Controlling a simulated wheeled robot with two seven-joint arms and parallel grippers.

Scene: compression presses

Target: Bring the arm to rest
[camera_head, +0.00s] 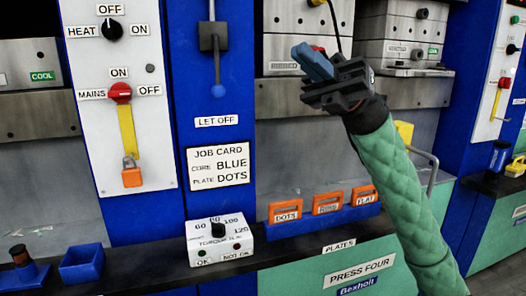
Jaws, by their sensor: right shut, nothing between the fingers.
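My right arm, in a green quilted sleeve, reaches up from the lower right. Its dark right gripper (312,64) is shut and empty, with blue fingertips pointing up and left. It is raised in front of the press and hides part of the grey press block (285,68) behind it. A little red shows just behind the fingertips. My left gripper is not in view.
A white panel with a red mains switch (120,93) and orange padlock (131,178) stands left. A grey handle (432,172) is right of my arm.

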